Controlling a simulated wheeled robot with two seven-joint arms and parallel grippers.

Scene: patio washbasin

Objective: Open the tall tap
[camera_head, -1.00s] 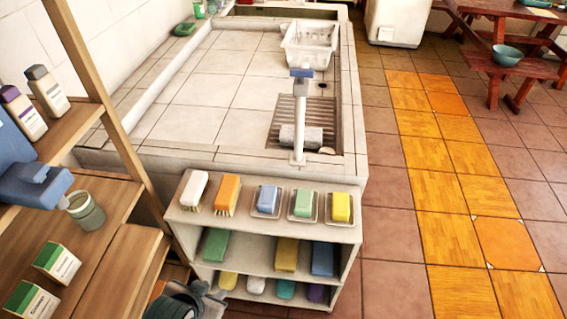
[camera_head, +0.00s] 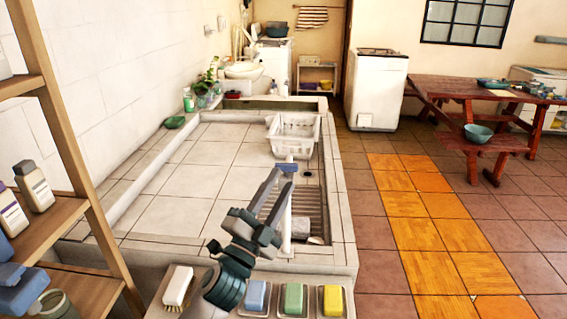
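The tall tap has a white upright post (camera_head: 287,234) at the near right of the tiled basin, over a slatted drain. Its blue-grey top (camera_head: 291,166) shows just beyond my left gripper. My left gripper (camera_head: 279,180) reaches up from the bottom of the view, with a gap between its two grey-blue fingers. The fingertips are at or very near the tap's top and overlap part of the post. I cannot tell whether they touch it. My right gripper is not in view.
A white basket (camera_head: 292,135) stands in the basin behind the tap. A wooden rack (camera_head: 62,130) with bottles stands at the left.

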